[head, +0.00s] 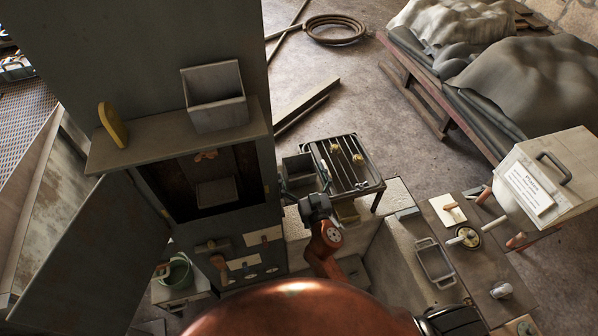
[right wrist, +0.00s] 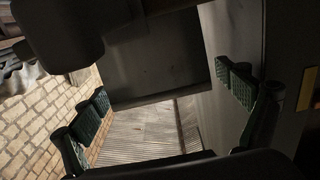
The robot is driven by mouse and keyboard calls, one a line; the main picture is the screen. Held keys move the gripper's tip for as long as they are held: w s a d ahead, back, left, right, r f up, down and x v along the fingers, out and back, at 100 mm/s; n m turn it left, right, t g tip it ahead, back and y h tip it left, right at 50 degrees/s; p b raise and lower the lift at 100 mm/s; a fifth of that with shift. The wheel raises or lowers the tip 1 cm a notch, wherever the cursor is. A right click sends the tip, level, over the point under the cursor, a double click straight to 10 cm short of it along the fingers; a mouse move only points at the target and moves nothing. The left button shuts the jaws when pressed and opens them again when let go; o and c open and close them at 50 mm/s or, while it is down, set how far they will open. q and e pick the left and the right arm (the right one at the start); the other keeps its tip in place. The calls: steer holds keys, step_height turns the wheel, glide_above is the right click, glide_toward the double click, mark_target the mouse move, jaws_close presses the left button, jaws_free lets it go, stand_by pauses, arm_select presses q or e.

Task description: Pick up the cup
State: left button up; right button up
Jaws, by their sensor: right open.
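I cannot pick out a cup with certainty. A small pale rounded object (head: 501,290) lies on the bench at the lower right of the head view; it is too small to tell whether it is a cup. My right gripper (head: 288,187) is beside the cabinet's right edge, near a grey open box (head: 299,169) at the left of the rack. In the right wrist view my right gripper (right wrist: 170,108) is open, its green-padded fingers wide apart with nothing between them. My left gripper is not in view.
The wire rack (head: 350,178) stands right of my gripper. A tall dark cabinet (head: 150,60) has a shelf (head: 160,147) with a grey bin (head: 214,95). A green bucket (head: 178,273) is lower left. A bench (head: 470,250) with several tools is at right.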

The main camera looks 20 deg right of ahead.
steer(key=shift+w, duration=0.15)
steer(key=shift+c, duration=0.8)
steer(key=c, duration=1.1)
steer(key=shift+c, duration=0.4)
steer(key=shift+r, duration=0.15)
